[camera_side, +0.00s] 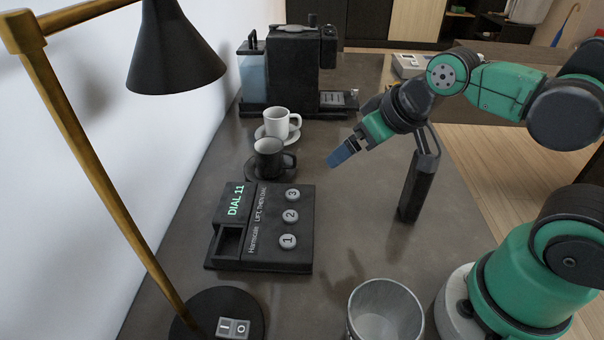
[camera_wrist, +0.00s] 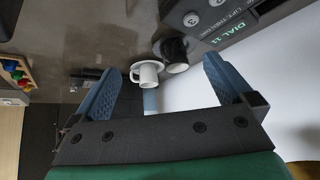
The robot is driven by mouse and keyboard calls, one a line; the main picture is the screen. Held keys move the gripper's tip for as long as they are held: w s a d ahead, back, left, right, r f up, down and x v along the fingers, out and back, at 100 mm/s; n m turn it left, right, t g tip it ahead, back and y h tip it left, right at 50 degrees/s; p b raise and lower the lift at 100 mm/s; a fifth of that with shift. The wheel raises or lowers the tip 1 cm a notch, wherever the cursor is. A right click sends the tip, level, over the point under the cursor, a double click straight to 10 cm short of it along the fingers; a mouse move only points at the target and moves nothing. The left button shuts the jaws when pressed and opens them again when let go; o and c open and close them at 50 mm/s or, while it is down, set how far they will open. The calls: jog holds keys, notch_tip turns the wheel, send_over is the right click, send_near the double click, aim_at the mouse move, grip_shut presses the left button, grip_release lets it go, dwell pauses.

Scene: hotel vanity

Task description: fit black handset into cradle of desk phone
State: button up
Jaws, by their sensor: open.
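The desk phone (camera_side: 292,255) lies on the vanity, with numbered round buttons and a lit "DIAL 11" display. The open recess (camera_side: 230,242) at its left front looks empty. Part of the phone (camera_wrist: 215,22) shows at the top right of the wrist view. My gripper (camera_side: 343,153) is open with nothing between its blue fingers (camera_wrist: 162,68), above the counter to the right of the phone. I cannot clearly identify the black handset in either view. A dark upright bar (camera_side: 416,188) shows below my wrist; I cannot tell whether it is the handset or my own camera mount.
A black cup (camera_side: 268,158) and a white cup (camera_side: 277,124) stand on saucers behind the phone. A coffee machine (camera_side: 292,70) is farther back. A lamp (camera_side: 215,318) stands front left, a grey bin (camera_side: 385,318) at the front. The counter right of the phone looks clear.

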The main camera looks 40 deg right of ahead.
dwell(0.3)
jog(key=n+g+y, duration=0.2)
jog(key=n+g, duration=0.2)
jog(key=n, duration=0.4)
send_over(410, 179)
jog(key=s+d, duration=0.1)
jog(key=shift+d+f, duration=0.15)
jog(key=shift+f, duration=0.5)
jog(key=shift+s+d+r+n+y, duration=0.1)
jog(key=shift+s+d+n+y, duration=0.2)
jog(key=shift+s+n+y, duration=0.15)
jog(key=shift+f, duration=0.25)
jog(key=shift+x, duration=2.5)
jog(key=shift+a, duration=0.15)
